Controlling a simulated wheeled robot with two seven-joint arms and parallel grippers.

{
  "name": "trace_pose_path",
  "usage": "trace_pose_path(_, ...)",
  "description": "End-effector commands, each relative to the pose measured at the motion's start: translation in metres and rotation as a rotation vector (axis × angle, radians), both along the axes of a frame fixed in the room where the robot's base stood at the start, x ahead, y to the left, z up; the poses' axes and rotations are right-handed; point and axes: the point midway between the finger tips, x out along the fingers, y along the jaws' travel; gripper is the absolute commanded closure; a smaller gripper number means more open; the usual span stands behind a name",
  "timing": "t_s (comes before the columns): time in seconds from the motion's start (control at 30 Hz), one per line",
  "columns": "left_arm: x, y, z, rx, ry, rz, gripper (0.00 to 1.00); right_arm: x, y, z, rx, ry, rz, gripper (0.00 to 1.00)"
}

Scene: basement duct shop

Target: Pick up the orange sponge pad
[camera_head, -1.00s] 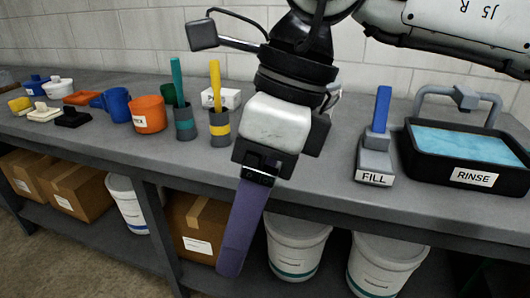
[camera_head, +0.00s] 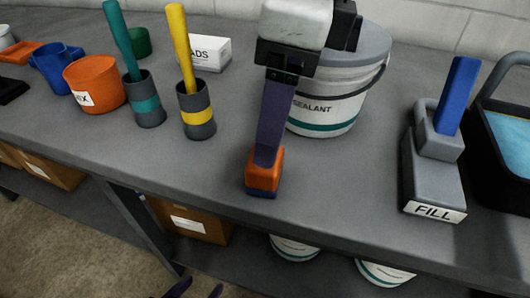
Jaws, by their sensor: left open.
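The orange sponge pad (camera_head: 263,172) is a small block with a blue layer underneath. It stands on the grey bench near the front edge, in front of the sealant bucket. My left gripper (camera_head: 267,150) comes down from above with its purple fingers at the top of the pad. The jaws are open, one finger hiding the other, and partly cover the pad's upper side. I cannot tell whether they touch it. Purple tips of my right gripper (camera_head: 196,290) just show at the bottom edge.
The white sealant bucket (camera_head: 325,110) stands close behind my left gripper. To the left are cups with a yellow handle (camera_head: 180,48) and a teal handle (camera_head: 122,40), and an orange pot (camera_head: 94,84). The FILL stand (camera_head: 430,170) is at right. The bench between is clear.

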Motion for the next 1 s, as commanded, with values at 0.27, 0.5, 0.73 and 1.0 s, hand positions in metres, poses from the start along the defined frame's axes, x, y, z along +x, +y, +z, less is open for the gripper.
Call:
trace_pose_path(0.27,-0.012,0.000,-0.010,0.001,0.028,-0.001,0.46,0.000,0.005,-0.028,0.000,0.001,0.000,0.30)
trace_pose_path(0.5,-0.009,0.000,-0.010,0.000,0.020,-0.001,0.46,0.000,0.011,-0.062,-0.002,0.001,0.001,0.30)
trace_pose_path(0.73,-0.007,0.000,-0.009,-0.001,0.015,-0.001,0.46,0.000,0.013,-0.076,0.000,0.001,0.001,0.30)
trace_pose_path(1.0,-0.006,0.000,-0.008,-0.001,0.014,-0.001,0.46,0.000,0.013,-0.075,0.001,0.001,0.000,0.50)
